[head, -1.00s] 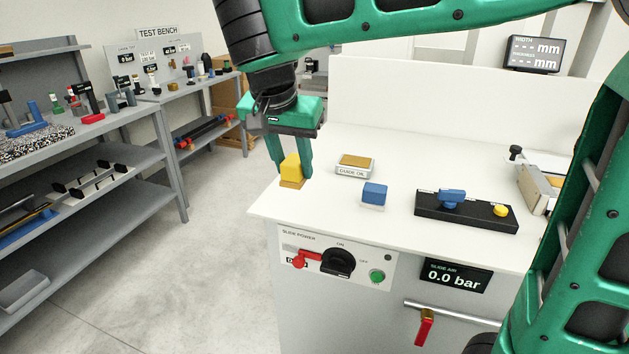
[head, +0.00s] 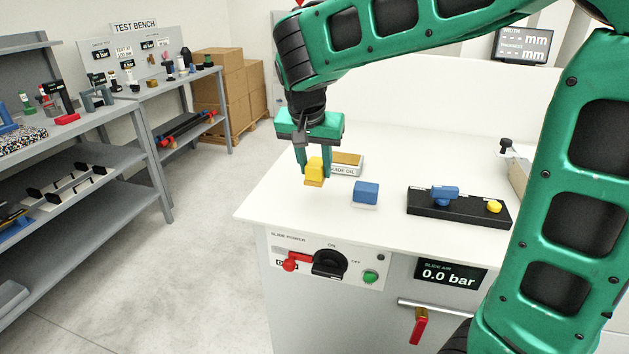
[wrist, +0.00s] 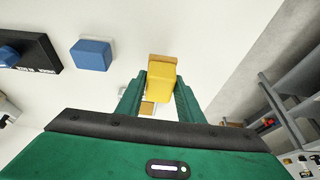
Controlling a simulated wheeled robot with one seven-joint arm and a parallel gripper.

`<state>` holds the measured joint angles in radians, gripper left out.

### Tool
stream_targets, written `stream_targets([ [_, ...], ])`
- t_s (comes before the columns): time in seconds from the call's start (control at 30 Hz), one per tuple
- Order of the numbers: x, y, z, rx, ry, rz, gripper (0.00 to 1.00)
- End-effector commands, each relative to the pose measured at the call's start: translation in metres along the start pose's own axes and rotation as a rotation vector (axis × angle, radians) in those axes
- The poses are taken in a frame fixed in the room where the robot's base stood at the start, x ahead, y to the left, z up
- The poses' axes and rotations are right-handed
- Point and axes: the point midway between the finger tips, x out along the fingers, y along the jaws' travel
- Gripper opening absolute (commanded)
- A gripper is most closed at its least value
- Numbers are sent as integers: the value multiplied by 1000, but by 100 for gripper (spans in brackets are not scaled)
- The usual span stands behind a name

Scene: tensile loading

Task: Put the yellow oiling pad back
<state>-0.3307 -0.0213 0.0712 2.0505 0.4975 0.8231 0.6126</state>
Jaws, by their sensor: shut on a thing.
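The yellow oiling pad (head: 314,170), a yellow block with a tan-brown base, is held between the fingers of my gripper (head: 314,168). My gripper is shut on it, just in front of and left of the guide oil tray (head: 347,170) in the head view. Whether the pad touches the table cannot be told. In the wrist view the pad (wrist: 160,82) sits between the two green fingers (wrist: 160,88), its tan base pointing away from the gripper. The guide oil tray is white with a tan top and is partly hidden behind the fingers.
A blue block on a white base (head: 366,193) stands right of the pad. A black panel (head: 460,208) with a blue handle and yellow button lies further right. The white tabletop (head: 290,205) is clear at its front left. Shelves (head: 90,200) stand across the aisle.

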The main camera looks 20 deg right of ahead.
Motion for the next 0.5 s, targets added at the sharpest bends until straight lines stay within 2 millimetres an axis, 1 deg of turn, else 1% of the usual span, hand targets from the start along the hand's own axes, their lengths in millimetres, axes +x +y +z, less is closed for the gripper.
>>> stream_targets([
  [0.17, 9, 2, 1, -1, 0, 2, 13],
  [0.4, 37, 2, 13, -1, -1, 2, 13],
  [0.5, 40, 1, 14, 0, 1, -1, 13],
])
